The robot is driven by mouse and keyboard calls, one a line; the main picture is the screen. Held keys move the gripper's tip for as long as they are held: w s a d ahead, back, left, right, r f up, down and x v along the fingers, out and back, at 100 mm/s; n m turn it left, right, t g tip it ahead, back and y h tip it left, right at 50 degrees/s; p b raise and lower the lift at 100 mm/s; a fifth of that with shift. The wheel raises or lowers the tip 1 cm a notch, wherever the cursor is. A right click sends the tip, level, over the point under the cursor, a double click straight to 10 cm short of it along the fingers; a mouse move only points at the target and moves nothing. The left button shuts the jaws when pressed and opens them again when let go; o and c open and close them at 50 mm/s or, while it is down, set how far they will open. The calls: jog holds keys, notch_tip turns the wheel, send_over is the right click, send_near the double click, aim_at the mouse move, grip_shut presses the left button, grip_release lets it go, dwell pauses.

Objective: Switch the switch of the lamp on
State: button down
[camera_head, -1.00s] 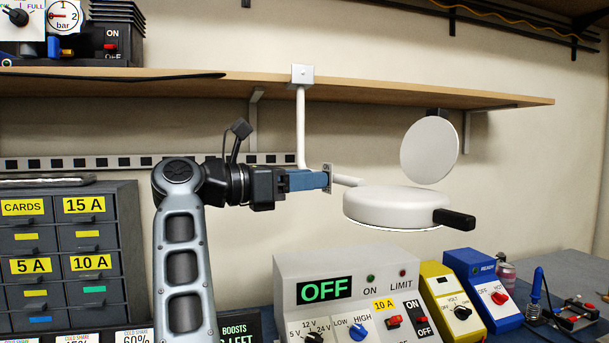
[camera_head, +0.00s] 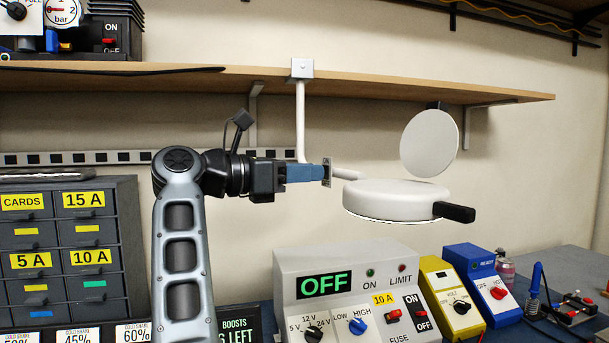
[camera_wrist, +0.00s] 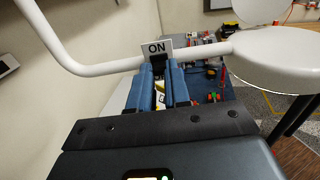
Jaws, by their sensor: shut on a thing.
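The lamp has a round white head (camera_head: 395,197) with a black handle (camera_head: 455,212) and hangs on a bent white arm (camera_head: 300,125) fixed to the shelf. A small switch plate (camera_head: 327,172) sits on the lamp's arm. In the wrist view the switch plate (camera_wrist: 156,48) reads "ON", with a dark switch lever (camera_wrist: 159,66) below it. My gripper (camera_head: 322,173) is at the plate, its blue fingers (camera_wrist: 158,88) closed around the lever. The fingers hide most of the lever. No glow shows on the lamp head.
A round white disc (camera_head: 430,143) is behind the lamp head. Below stands a grey power box (camera_head: 350,265) showing "OFF", with yellow (camera_head: 437,270) and blue (camera_head: 475,262) boxes beside it. The wooden shelf (camera_head: 400,92) runs above my arm. Drawers (camera_head: 70,245) are at the left.

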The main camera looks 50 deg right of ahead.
jog(key=shift+d+r+t+y+b, duration=0.1)
jog(key=shift+r+t+y+b, duration=0.4)
jog(key=shift+y+b, duration=0.35)
jog(key=shift+d+r+t+y+b, duration=0.1)
jog(key=shift+r+t+y+b, duration=0.45)
jog(key=shift+y, duration=0.5)
jog(key=shift+f, duration=0.1)
jog(key=c, duration=1.1)
grip_release()
jog(key=shift+s, duration=0.1)
jog(key=shift+b+v, duration=0.8)
jog(key=shift+v, duration=3.1)
jog(key=shift+f, duration=0.1)
